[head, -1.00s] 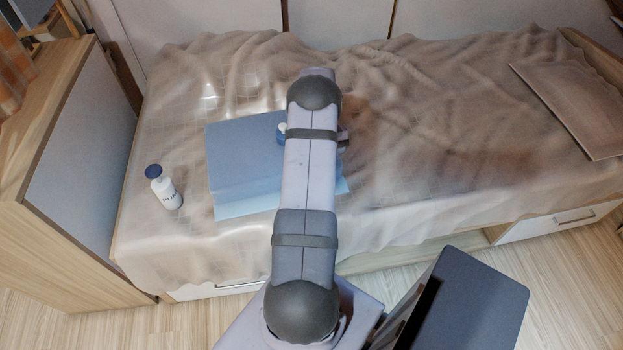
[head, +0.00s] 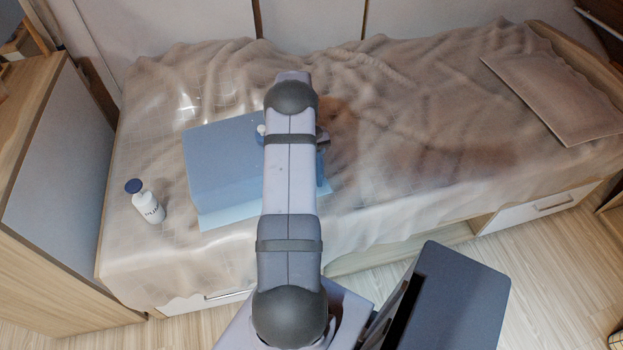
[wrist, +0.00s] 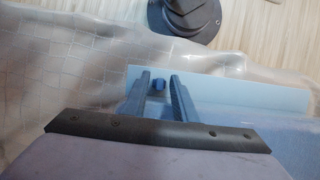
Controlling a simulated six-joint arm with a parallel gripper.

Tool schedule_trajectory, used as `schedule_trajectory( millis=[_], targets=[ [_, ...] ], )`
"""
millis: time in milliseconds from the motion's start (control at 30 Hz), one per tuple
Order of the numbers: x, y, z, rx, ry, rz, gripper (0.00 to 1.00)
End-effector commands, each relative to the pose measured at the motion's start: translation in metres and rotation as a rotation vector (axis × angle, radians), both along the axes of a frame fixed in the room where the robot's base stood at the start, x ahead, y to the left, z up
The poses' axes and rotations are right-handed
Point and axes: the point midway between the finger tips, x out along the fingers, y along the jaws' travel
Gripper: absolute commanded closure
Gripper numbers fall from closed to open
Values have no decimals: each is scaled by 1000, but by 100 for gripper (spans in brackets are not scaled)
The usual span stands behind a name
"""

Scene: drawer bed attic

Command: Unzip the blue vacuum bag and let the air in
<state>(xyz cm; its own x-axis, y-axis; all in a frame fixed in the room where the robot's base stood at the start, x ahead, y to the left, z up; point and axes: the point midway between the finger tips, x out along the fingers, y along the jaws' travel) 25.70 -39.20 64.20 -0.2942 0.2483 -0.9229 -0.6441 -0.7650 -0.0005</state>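A small dark blue piece (wrist: 159,85) shows in the gap between the fingers, with space on both sides. It may be the zip slider, but I cannot tell.
A wrinkled, sheer beige cover (head: 410,130) spreads over the bed. A flat brown cushion (head: 555,95) lies at the right end. A wooden cabinet (head: 50,180) stands at the left.

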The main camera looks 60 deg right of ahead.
Motion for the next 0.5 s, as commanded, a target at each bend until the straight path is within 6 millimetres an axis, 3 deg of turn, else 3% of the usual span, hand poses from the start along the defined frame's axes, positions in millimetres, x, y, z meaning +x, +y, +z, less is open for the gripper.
schedule_trajectory(
  millis=[500],
  targets=[
    [18, -15, 58, -4, -3, 0, 72]
  ],
)
